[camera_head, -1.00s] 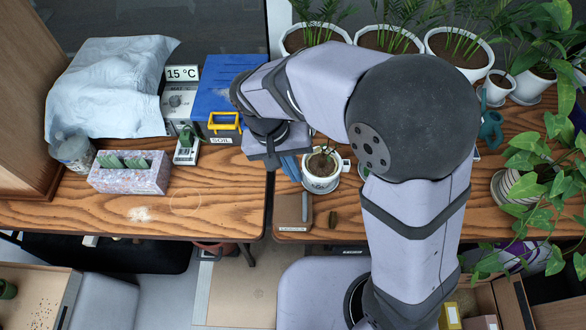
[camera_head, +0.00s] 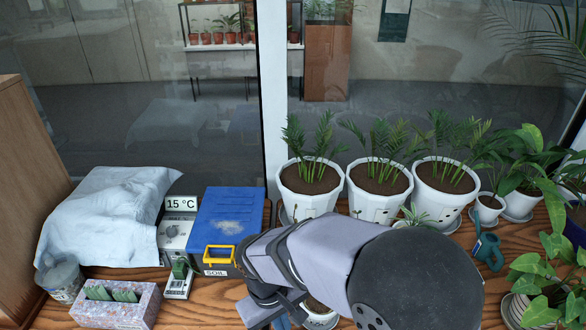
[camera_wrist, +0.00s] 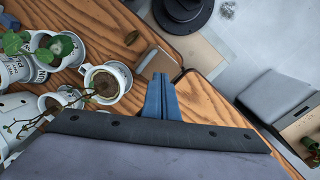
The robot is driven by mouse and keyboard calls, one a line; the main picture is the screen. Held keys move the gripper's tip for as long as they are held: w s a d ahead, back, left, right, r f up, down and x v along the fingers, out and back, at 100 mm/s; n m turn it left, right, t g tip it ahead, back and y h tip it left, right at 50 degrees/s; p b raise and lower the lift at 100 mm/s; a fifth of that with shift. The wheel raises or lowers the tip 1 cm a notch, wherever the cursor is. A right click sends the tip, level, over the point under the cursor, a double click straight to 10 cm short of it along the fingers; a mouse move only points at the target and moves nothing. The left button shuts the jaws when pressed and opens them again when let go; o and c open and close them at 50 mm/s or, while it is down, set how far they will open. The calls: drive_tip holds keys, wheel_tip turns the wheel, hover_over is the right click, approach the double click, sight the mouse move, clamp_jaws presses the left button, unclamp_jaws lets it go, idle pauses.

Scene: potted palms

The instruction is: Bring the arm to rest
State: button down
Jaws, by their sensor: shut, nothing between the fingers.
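My gripper (camera_wrist: 160,97) shows in the wrist view with its blue fingers together and nothing between them. It points down over the wooden bench, near the bench's front edge. In the head view a bit of the blue fingers (camera_head: 282,322) shows at the bottom edge, under my bent grey arm, in front of the blue soil box. A white mug with a seedling (camera_wrist: 105,83) stands to the left of the fingers in the wrist view, apart from them. Only part of that mug (camera_head: 318,318) shows in the head view, beside my wrist.
The blue box labelled SOIL (camera_head: 228,222), a 15 °C unit (camera_head: 175,232) and a white bag (camera_head: 105,215) stand at the left. Several potted palms (camera_head: 309,200) line the back by the glass. A teal watering can (camera_head: 488,252) stands at the right. A brown flat object (camera_wrist: 158,62) lies beyond the fingers.

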drive_tip(key=s+d+m, duration=0.2)
drive_tip(key=d+m, duration=0.1)
drive_tip(key=d, duration=0.5)
drive_tip(key=s+d+m+y, duration=0.1)
drive_tip(key=s+d+m, duration=0.1)
drive_tip(key=d, duration=0.7)
drive_tip(key=shift+s+r+m+y, duration=0.2)
drive_tip(key=shift+r+m+y, duration=0.15)
drive_tip(key=shift+m, duration=0.35)
